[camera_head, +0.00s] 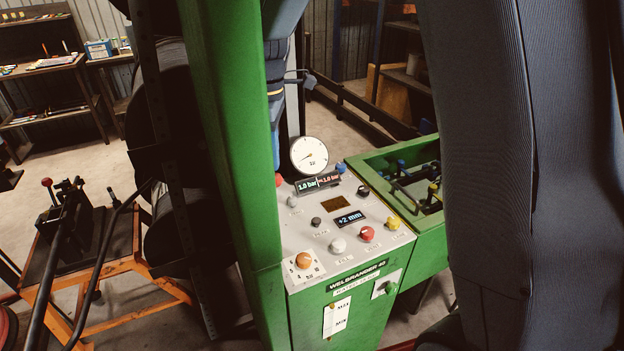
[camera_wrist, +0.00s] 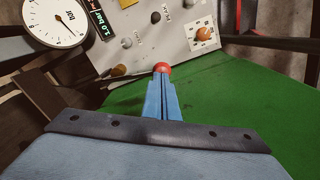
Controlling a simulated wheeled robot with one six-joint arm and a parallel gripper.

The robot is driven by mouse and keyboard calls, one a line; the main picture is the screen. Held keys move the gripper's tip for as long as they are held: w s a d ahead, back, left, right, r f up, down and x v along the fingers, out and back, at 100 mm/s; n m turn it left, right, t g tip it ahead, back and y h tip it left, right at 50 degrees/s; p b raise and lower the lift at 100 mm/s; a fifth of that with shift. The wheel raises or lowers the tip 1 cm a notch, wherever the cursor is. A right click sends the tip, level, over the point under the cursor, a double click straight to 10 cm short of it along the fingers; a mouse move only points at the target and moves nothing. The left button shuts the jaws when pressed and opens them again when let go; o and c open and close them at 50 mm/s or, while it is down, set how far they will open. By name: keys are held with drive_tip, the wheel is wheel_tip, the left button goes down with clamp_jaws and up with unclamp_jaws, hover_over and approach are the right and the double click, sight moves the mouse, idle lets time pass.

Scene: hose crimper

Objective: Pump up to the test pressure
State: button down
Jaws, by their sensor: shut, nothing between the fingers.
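The control panel (camera_head: 350,246) on the green machine carries a round white gauge (camera_head: 309,155), also in the wrist view (camera_wrist: 55,20). Its needle points to the lower left in the head view. In the head view the knob (camera_head: 278,180) shows beside the green post, which partly hides the gripper.
The panel also has an orange dial (camera_head: 303,260), a red button (camera_head: 367,233), a yellow button (camera_head: 393,222) and a display (camera_head: 350,218) reading +2 mm. A tall green post (camera_head: 228,130) stands left of the panel. A green tray (camera_head: 410,165) lies right. An orange-framed bench (camera_head: 100,240) stands left.

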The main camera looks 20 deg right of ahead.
idle(0.8)
idle(2.1)
idle(1.0)
wheel_tip(320, 180, down, 10)
drive_tip(key=s+b, duration=0.2)
drive_tip(key=b, duration=0.2)
drive_tip(key=r+p, duration=0.1)
drive_tip(key=r, duration=0.2)
drive_tip(key=w+r+p, duration=0.1)
drive_tip(key=r, duration=0.2)
drive_tip(key=w+r+p, duration=0.1)
drive_tip(key=r+p, duration=0.1)
drive_tip(key=r, duration=0.2)
drive_tip(key=shift+r, duration=0.1)
idle(1.2)
